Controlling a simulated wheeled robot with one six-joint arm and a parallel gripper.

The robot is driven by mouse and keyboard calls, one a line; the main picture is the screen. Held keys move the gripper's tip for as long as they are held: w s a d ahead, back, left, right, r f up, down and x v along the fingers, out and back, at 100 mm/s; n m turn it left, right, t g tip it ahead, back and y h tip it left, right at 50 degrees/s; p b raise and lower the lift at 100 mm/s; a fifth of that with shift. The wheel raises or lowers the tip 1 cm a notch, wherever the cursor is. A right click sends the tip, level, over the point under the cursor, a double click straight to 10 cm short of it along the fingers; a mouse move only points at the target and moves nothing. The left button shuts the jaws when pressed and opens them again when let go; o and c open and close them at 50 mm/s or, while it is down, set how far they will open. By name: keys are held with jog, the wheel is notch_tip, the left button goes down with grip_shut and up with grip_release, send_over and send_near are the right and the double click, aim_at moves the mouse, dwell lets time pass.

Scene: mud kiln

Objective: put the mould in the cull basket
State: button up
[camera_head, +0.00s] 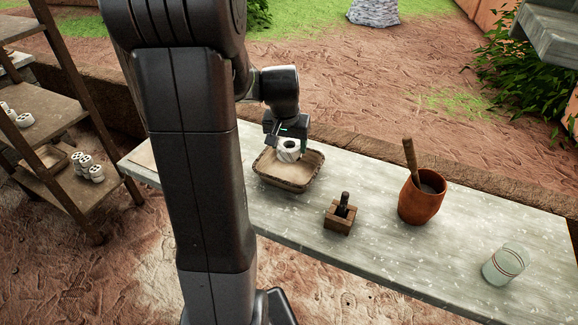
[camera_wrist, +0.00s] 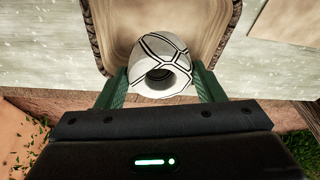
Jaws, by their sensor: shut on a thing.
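My gripper (camera_head: 290,147) is shut on a white, rounded, hollow piece with black lines (camera_head: 289,153). In the wrist view the piece (camera_wrist: 163,58) sits between the two green fingers, its round opening facing the camera. It is over the shallow tan basket with a brown rim (camera_head: 284,184), inside its outline; I cannot tell whether it touches the bottom. The basket also shows in the wrist view (camera_wrist: 108,25). A small wooden block with a dark upright handle (camera_head: 340,216), which looks like the mould, stands on the table, right of the basket and apart from my gripper.
The pale table (camera_head: 400,255) also bears a brown pot with a stick in it (camera_head: 421,198) and a clear glass (camera_head: 503,264) at the right. A shelf (camera_head: 50,120) at the left holds several white pieces. A grey ledge (camera_head: 550,30) overhangs at the upper right.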

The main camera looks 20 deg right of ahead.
jog(key=shift+f, duration=3.2)
jog(key=shift+f, duration=0.15)
jog(key=o, duration=1.2)
jog(key=v, duration=1.2)
